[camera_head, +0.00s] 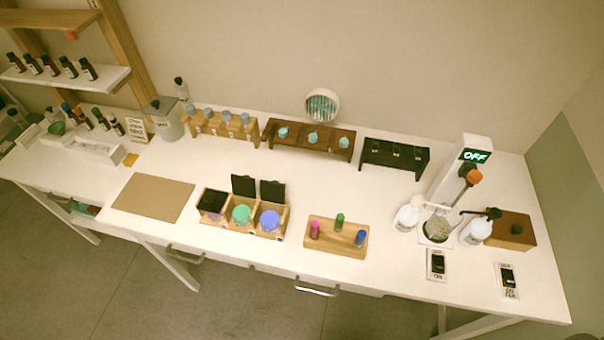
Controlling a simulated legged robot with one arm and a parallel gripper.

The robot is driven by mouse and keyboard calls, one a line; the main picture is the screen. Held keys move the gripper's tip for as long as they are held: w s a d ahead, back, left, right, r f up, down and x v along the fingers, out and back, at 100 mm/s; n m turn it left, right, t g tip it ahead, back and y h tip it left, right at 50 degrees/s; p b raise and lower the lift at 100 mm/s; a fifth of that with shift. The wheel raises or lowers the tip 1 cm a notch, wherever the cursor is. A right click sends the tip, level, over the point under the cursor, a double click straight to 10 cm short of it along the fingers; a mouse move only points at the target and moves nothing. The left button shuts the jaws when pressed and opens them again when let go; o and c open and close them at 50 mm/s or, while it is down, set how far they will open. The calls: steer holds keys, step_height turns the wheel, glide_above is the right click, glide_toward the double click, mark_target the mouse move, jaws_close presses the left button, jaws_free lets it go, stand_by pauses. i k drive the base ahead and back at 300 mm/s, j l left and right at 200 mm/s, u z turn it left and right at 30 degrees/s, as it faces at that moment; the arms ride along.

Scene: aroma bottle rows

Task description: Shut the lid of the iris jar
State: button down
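A wooden holder (238,230) near the front middle of the table holds three square jars. The left jar's black lid (212,200) lies shut over it. The middle jar (241,214) shows green contents, and its black lid (243,185) stands upright at the back. The right jar (269,221) shows blue-violet contents, and its black lid (272,193) also stands upright. The jar labels are too small to read, so I cannot tell which is the iris jar. My gripper is not in view.
A wooden block (337,248) with three coloured vials stands right of the jars. A brown mat (153,197) lies to their left. Bottle racks (310,138) line the back. A dispenser stand (455,180) reading OFF and white bottles (406,216) stand at the right.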

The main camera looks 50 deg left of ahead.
mark_target(274, 191)
steer(key=u, duration=2.3)
steer(key=i+l+u, duration=0.1)
steer(key=i+l, duration=0.3)
steer(key=i, duration=0.05)
